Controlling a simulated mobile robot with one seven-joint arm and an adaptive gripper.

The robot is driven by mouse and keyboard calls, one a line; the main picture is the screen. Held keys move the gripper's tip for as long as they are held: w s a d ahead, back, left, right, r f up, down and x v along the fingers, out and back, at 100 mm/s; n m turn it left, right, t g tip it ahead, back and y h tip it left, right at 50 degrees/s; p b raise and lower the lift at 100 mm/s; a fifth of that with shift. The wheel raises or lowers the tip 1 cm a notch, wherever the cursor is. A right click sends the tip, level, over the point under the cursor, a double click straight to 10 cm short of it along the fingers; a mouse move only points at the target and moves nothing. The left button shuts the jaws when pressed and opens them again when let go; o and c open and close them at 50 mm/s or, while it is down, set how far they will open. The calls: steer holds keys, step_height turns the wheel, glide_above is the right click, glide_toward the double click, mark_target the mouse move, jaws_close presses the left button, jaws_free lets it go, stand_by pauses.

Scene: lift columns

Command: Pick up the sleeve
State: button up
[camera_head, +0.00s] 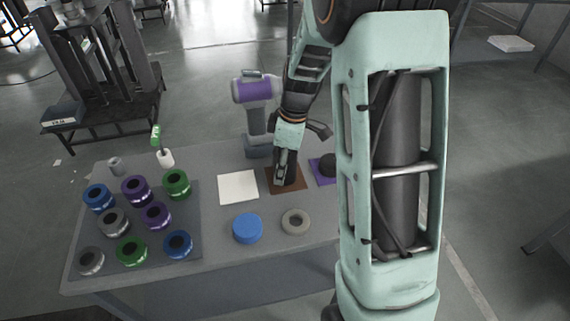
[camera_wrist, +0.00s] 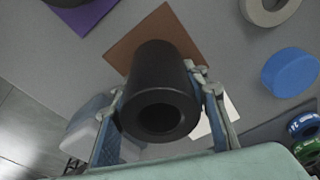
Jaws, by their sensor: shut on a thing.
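The sleeve (camera_wrist: 158,88) is a black cylinder with a round hole in its end. In the wrist view it sits between the two fingers of my gripper (camera_wrist: 162,92), which touch it on both sides. Behind it is a brown square mat (camera_wrist: 172,24). In the head view my gripper (camera_head: 284,178) is over the brown mat (camera_head: 273,183), and the sleeve is mostly hidden behind the fingers. I cannot tell whether the sleeve touches the mat or is slightly above it.
A white square (camera_head: 238,187) lies left of the brown mat, and a purple mat (camera_head: 318,175) with a dark object lies right. A blue disc (camera_head: 248,228) and grey ring (camera_head: 296,221) are in front. Several coloured rings stand on a dark tray (camera_head: 190,222). A purple-grey device (camera_head: 254,90) stands behind.

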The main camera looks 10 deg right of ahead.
jaws_close()
steer(key=shift+r, duration=0.15)
steer(key=shift+w+r+p, duration=0.1)
steer(key=shift+r+p, duration=0.35)
steer(key=shift+r, duration=0.05)
step_height(320, 180, up, 2)
steer(key=shift+r+p, duration=0.1)
steer(key=shift+p, duration=0.6)
steer(key=s+r+p, duration=0.8)
steer(key=s+r, duration=0.6)
steer(key=r, duration=0.1)
steer(key=shift+r, duration=0.2)
steer(key=shift+d, duration=0.1)
